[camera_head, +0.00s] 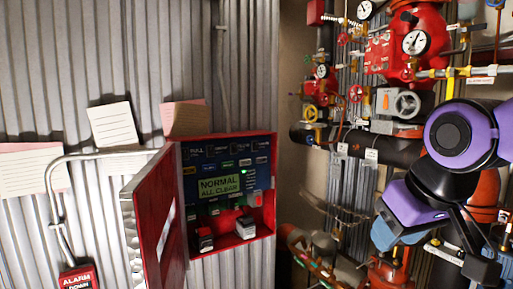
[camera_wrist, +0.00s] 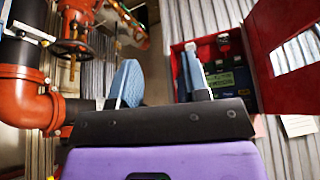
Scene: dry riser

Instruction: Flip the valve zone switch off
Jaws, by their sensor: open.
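A red control box (camera_head: 266,180) hangs on the corrugated wall in the head view, its door (camera_head: 165,215) swung open to the left. Inside is a dark panel with a green display (camera_head: 219,187) reading "NORMAL ALL CLEAR", with small buttons around it. Two switch-like blocks, a left one (camera_head: 204,239) and a right one (camera_head: 245,227), sit at its bottom. Labels are too small to tell which is the valve zone switch. My gripper (camera_wrist: 158,75) is open and empty, its blue pads apart. In the head view it is right of the box, not touching it. The box also shows in the wrist view (camera_wrist: 222,43), partly behind a finger.
Red pipes, gauges (camera_head: 416,42) and valves fill the right side, behind my arm. A large red pipe elbow (camera_wrist: 40,107) is at left in the wrist view. Paper notes (camera_head: 113,124), a grey conduit (camera_head: 105,154) and a red alarm sign (camera_head: 79,278) are on the left wall.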

